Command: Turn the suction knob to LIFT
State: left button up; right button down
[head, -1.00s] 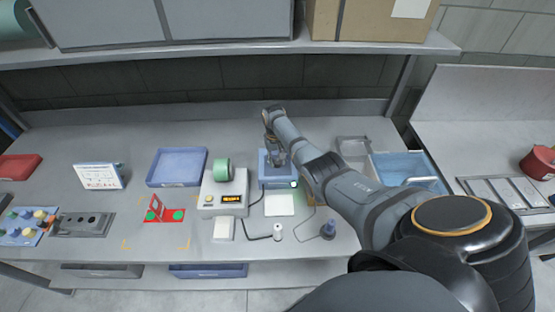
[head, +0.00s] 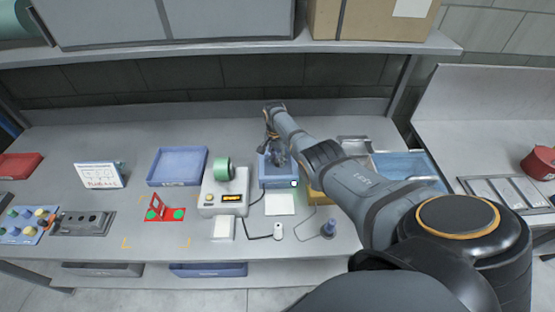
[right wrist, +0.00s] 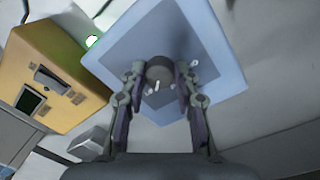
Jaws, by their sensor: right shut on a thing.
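The suction unit is a blue box (head: 268,183) in the middle of the bench, with a small lit green lamp (head: 294,184) at its front right corner. Its dark round knob (right wrist: 160,70) shows in the right wrist view, with small white marks near it; I cannot read any labels. My right gripper (head: 279,162) is over the box, pointing down. In the right wrist view its two fingers (right wrist: 158,80) are shut on the knob, one on each side. The knob is hidden by the gripper in the head view. My left gripper is not in view.
A yellow box (head: 316,197) with a dark screen stands right of the blue box, partly behind my arm. A white device (head: 222,200) with a green roll stands on its left. A shelf hangs above.

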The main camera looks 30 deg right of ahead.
aim_at(277, 160)
jog(key=shift+m, duration=0.8)
jog(key=c, duration=1)
grip_release()
jog(key=r, duration=1.2)
jog(key=shift+w, duration=0.35)
jog(key=shift+f, duration=0.1)
